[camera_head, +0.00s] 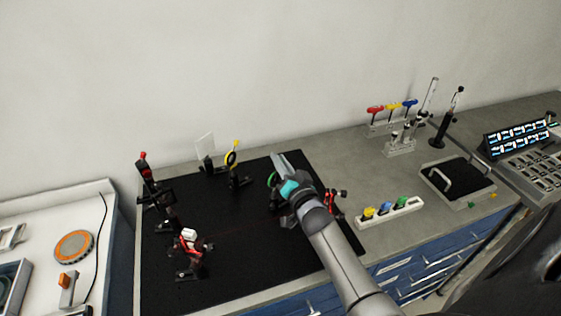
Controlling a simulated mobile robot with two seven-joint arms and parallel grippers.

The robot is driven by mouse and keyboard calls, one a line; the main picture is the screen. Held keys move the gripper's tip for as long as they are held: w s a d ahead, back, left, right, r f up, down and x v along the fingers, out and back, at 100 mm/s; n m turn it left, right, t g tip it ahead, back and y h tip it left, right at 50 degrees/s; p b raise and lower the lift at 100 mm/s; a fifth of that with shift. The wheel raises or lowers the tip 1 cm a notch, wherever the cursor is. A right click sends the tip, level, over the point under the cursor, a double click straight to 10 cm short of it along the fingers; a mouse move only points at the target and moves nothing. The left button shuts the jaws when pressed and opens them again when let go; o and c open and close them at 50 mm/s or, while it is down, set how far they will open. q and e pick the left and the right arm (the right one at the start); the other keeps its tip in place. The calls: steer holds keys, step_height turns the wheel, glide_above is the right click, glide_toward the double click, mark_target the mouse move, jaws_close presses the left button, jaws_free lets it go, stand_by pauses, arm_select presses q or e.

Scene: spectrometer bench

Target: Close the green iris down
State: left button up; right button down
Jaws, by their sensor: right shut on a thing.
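The green iris (271,180) stands on the black breadboard, its green ring partly hidden behind my right gripper. My right gripper (281,182) reaches in from the lower right and is shut on the green iris at its right side. The exact part held, likely its lever, is hidden by the gripper. My left gripper is not in view.
A yellow-ringed mount (232,158) and a clear plate (205,146) stand at the back of the breadboard (240,270). Red-and-black mounts (188,246) stand at its left. Right of my arm is a white holder (392,213) with coloured pieces.

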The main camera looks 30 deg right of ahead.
mark_target(270, 177)
steer(key=shift+s+a+n+t+b, duration=0.15)
steer(key=shift+a+n+t+b, duration=0.15)
steer(key=shift+n+t+b, duration=0.55)
steer(key=a+n+t+y+b, duration=0.1)
steer(key=n+y+b, duration=0.1)
steer(key=n+b, duration=0.2)
steer(key=s+a+n+t+y+b, duration=0.1)
steer(key=n+b, duration=0.3)
steer(key=a+n+t+y+b, duration=0.2)
steer(key=n+b, duration=0.2)
steer(key=n, duration=0.1)
steer(key=shift+s+r+y, duration=0.15)
steer(key=shift+s+y, duration=0.15)
steer(key=shift+s, duration=0.05)
steer(key=shift+s+a+f+n+y+b, duration=0.1)
steer(key=shift+a+n+y+b, duration=0.1)
steer(key=shift+n+y+b, duration=0.75)
steer(key=shift+s+a+f+n+y+b, duration=0.15)
steer(key=shift+n+y+b, duration=0.4)
steer(key=shift+n, duration=0.65)
steer(key=shift+s+a+n+y+b, duration=0.1)
steer(key=shift+a+n+y+b, duration=0.15)
steer(key=shift+n+y+b, duration=0.55)
steer(key=shift+n, duration=0.4)
steer(key=c, duration=0.8)
jaws_free()
steer(key=shift+c, duration=0.2)
steer(key=shift+p, duration=0.3)
